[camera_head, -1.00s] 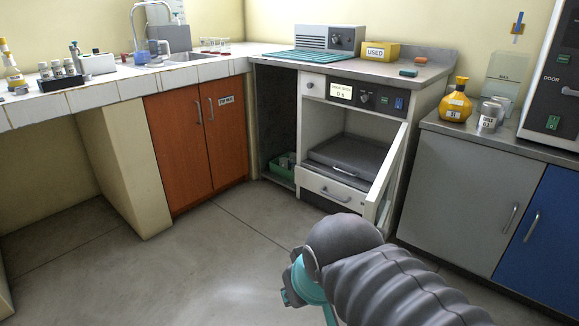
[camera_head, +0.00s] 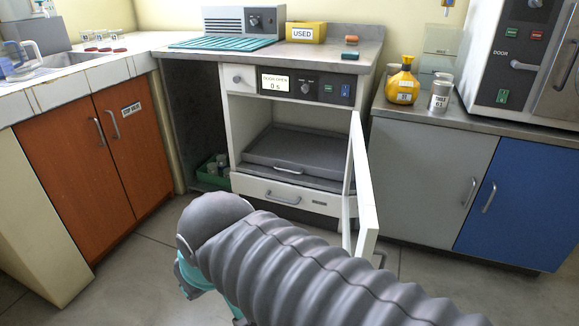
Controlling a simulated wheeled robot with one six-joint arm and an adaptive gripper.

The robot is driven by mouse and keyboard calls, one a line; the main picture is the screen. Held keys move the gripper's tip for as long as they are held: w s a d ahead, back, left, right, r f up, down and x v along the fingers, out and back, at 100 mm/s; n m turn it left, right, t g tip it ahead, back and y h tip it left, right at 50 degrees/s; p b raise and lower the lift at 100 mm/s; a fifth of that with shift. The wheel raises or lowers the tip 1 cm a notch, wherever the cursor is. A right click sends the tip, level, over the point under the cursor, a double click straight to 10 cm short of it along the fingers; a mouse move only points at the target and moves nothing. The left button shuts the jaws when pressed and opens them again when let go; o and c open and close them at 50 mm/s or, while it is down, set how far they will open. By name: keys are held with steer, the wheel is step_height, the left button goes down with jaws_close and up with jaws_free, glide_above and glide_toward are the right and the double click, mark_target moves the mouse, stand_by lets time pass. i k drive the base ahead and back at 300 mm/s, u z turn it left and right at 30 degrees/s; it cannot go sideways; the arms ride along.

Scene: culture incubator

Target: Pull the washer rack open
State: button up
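The washer (camera_head: 238,108) stands under the counter with its door (camera_head: 361,190) swung open to the right. Its grey rack (camera_head: 300,148) sits inside the opening, with a pale handle (camera_head: 297,170) on its front edge. A drawer front with its own handle (camera_head: 283,197) is below it. My arm, in a grey ribbed sleeve, reaches in from the lower right and ends in front of the washer, at a distance from the rack. My gripper is hidden behind the arm; only a teal part of the arm's end shows.
A green bin (camera_head: 213,173) with items stands on the floor of the open bay left of the washer. Orange cabinets (camera_head: 100,170) are at the left, grey and blue cabinets (camera_head: 430,175) at the right. The open door stands out into the floor space.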

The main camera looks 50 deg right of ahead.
mark_target(292, 150)
steer(key=z, duration=0.75)
steer(key=i, duration=0.95)
steer(key=z, duration=0.85)
